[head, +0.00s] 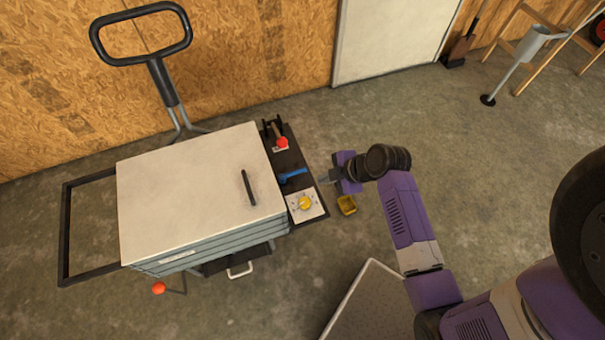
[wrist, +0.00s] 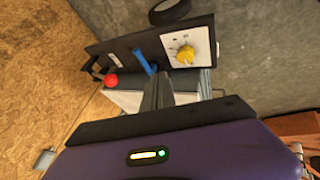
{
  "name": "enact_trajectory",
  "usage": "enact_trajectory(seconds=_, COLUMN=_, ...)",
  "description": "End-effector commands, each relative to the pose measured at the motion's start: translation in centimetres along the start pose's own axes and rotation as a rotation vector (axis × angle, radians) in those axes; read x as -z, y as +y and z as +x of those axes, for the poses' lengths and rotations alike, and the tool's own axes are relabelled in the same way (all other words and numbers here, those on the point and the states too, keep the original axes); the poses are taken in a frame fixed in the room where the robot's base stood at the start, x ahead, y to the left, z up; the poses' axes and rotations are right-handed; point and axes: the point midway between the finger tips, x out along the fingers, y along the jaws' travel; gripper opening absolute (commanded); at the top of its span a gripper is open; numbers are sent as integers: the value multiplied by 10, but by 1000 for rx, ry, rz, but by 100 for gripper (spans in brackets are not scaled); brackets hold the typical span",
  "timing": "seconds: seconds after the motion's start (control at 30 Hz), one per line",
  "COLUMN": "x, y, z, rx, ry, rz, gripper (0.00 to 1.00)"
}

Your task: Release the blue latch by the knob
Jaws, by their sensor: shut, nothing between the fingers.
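The blue latch (head: 293,175) is a short blue lever on the dark side panel (head: 299,187) of a grey cart. It also shows in the wrist view (wrist: 144,61), just beyond my fingers. A yellow knob (head: 305,203) on a white plate sits beside it on the same panel, and it shows in the wrist view (wrist: 186,54) too. My gripper (head: 325,181) is shut and empty, just right of the panel. Its fingers (wrist: 160,84) point toward the panel near the blue latch. I cannot tell whether they touch it.
A red-ended lever (head: 281,142) stands at the panel's far end. The cart's light lid (head: 195,185) has a black handle (head: 248,188). A grey plate (head: 372,305) lies in front. Open concrete floor lies to the right.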

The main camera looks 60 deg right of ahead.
Motion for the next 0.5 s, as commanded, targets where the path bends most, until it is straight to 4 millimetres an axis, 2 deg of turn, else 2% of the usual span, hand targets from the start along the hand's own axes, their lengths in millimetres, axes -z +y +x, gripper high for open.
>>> enact_trajectory(seconds=0.27, x=0, y=0, z=4, rx=0, ry=0, rz=2, gripper=0)
enact_trajectory(seconds=0.37, x=0, y=1, z=14, rx=-1, ry=0, rz=3, gripper=0)
enact_trajectory(seconds=0.5, x=0, y=0, z=38, rx=1, ry=1, rz=3, gripper=0)
